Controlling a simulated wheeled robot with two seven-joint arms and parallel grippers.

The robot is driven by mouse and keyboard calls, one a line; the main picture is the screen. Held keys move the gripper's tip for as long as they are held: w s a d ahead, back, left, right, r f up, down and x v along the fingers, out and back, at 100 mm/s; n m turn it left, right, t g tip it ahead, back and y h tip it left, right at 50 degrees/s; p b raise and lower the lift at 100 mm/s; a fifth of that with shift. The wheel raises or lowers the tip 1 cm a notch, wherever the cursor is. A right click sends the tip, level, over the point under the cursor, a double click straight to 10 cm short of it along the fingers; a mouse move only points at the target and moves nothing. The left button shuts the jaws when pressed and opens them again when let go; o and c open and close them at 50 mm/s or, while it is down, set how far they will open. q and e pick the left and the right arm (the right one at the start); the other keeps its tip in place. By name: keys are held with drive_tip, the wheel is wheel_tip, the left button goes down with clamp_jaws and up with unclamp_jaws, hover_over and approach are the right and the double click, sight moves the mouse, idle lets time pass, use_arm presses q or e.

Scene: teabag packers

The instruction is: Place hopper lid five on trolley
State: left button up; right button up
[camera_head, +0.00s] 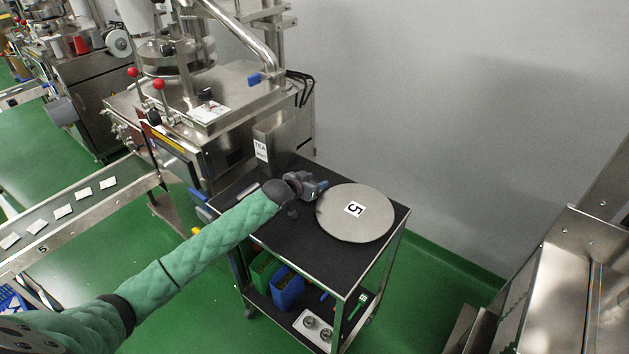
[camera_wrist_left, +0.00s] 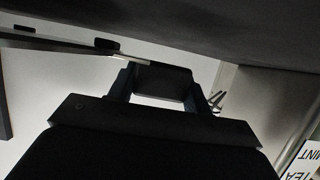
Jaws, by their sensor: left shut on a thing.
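The hopper lid five (camera_head: 343,226) is a round grey disc with a white label reading 5. In the head view it is over the black top of the trolley (camera_head: 291,242), toward its right end. My left gripper (camera_head: 318,188) is at the lid's upper left edge and is shut on it. In the left wrist view the gripper (camera_wrist_left: 162,84) shows dark and close up, with a thin pale edge between the fingers. Whether the lid rests flat on the trolley or is slightly above it I cannot tell. My right gripper is not in view.
A metal tea container (camera_head: 277,135) stands at the trolley's back left corner. The packing machine (camera_head: 215,110) is behind it. Blue and green bins (camera_head: 287,289) sit on the trolley's lower shelf. A conveyor (camera_head: 75,213) with teabags is at left. A metal structure (camera_head: 560,280) is at right.

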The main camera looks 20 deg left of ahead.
use_arm(q)
drive_tip(key=shift+f, duration=0.25)
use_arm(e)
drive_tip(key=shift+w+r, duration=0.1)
use_arm(q)
drive_tip(key=o, duration=1.3)
drive_tip(key=shift+s+f, duration=0.1)
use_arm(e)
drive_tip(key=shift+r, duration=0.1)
use_arm(q)
drive_tip(key=shift+r, duration=0.4)
drive_tip(key=shift+s+a+r, duration=0.15)
drive_tip(key=shift+s+r, duration=0.2)
drive_tip(key=shift+s, duration=0.15)
drive_tip(key=b+v, duration=0.3)
drive_tip(key=v, duration=0.7)
drive_tip(key=shift+s+a+r, duration=0.15)
drive_tip(key=shift+s+r, duration=0.15)
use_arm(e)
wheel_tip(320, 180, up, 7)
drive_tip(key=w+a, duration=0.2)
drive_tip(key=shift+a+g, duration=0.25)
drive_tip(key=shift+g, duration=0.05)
